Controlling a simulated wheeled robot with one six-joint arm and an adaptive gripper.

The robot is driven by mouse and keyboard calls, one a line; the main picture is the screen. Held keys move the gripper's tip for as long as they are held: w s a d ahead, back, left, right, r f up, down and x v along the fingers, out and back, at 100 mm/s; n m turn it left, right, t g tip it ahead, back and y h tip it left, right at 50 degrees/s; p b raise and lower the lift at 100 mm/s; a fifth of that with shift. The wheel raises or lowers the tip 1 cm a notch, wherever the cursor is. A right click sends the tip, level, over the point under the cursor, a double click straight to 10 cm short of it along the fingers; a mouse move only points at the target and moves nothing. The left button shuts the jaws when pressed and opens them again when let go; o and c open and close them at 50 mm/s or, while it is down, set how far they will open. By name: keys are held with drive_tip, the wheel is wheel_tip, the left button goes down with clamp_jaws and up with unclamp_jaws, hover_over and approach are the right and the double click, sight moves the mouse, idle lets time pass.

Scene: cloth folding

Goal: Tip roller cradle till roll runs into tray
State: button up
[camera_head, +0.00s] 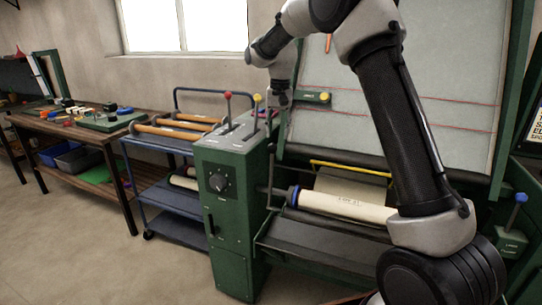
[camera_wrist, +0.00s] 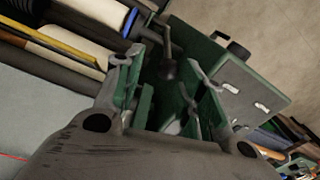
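The cream roll (camera_head: 345,205) with a blue end lies across the front of the green machine, with a dark tray-like trough (camera_head: 315,238) below it. Part of the roll (camera_wrist: 100,10) shows at the top left of the wrist view. A green control box (camera_head: 230,200) carries a red-knobbed lever (camera_head: 228,96) and a yellow-knobbed lever (camera_head: 257,99). My gripper (camera_head: 279,101) hangs just right of the yellow knob, above the box's right edge. In the wrist view its fingers (camera_wrist: 162,75) are apart, with a dark lever or shaft (camera_wrist: 168,60) beyond the gap. I cannot tell whether they touch it.
A yellow bar (camera_head: 348,170) crosses above the roll. A green latch with a yellow knob (camera_head: 323,97) sits right of my gripper. A blue-knobbed lever (camera_head: 521,198) stands far right. A blue cart (camera_head: 165,205) holds rolls at left, beside a workbench (camera_head: 118,155). Floor is clear at lower left.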

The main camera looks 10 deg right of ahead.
sight(272, 153)
drive_tip(key=f, duration=0.1)
drive_tip(key=w+a+f, duration=0.1)
drive_tip(key=w+f, duration=0.1)
drive_tip(key=f, duration=0.1)
drive_tip(key=shift+w+a, duration=0.2)
drive_tip(key=shift+a, duration=0.05)
wheel_tip(272, 153, down, 7)
drive_tip(key=shift+r, duration=0.1)
drive_tip(key=shift+w, duration=0.1)
clamp_jaws()
